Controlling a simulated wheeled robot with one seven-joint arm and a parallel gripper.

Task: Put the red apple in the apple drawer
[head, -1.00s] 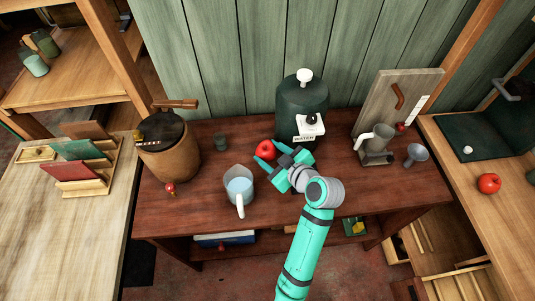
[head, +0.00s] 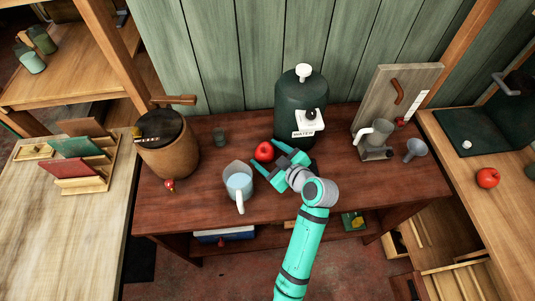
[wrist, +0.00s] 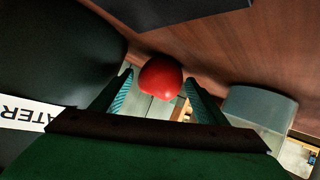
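A red apple (head: 264,151) sits on the dark wooden table, left of the green water tank and behind the jug. My gripper (head: 267,157) reaches in from the right with its fingers spread. In the wrist view, the apple (wrist: 160,77) shows between and just beyond the two fingertips (wrist: 159,82), with a gap visible beside each finger. A second red apple (head: 487,178) lies on the right counter. Open drawers (head: 462,284) show low at the right; I cannot tell which one is the apple drawer.
A jug (head: 239,183) of pale liquid stands close to my gripper's left. The water tank (head: 301,105) stands close behind it. The table's front middle is clear.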

